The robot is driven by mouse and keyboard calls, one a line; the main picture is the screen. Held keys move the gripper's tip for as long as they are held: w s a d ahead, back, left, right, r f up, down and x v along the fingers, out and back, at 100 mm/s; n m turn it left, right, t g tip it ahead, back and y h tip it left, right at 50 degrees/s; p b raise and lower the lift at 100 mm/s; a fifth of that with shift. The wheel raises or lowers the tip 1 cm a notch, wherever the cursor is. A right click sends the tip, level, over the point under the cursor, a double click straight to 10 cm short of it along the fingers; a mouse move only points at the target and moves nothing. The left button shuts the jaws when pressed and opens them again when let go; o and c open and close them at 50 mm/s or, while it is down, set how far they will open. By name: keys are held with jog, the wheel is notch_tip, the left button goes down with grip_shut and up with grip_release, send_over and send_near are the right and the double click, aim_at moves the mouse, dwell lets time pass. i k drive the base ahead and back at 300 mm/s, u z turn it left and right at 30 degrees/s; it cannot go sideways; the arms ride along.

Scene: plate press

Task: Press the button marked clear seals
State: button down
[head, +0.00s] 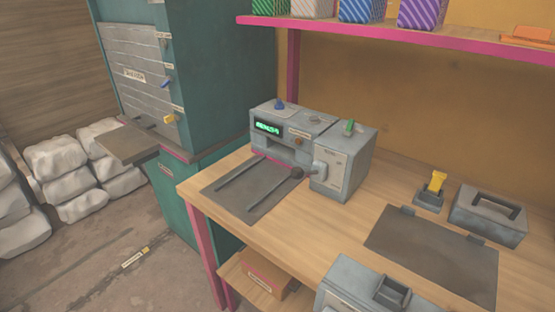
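A grey press machine (300,145) with a lit green display (267,128) stands on the wooden workbench (225,180). A blue knob (280,105) sits on its top and a small orange part (301,134) on its front. I cannot tell which control is that button. My gripper is not in view.
A teal cabinet (215,60) with a projecting dark shelf (128,146) stands left. A dark plate (430,250), a yellow-handled device (434,186) and grey boxes lie right on the bench. A pink-edged shelf (400,35) hangs above. White sacks (55,160) lie far left; floor between is open.

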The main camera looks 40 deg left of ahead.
aim_at(313, 119)
jog(key=u, duration=0.5)
jog(key=k, duration=1.15)
jog(key=u, duration=0.95)
jog(key=i, duration=1.25)
jog(key=z, duration=0.3)
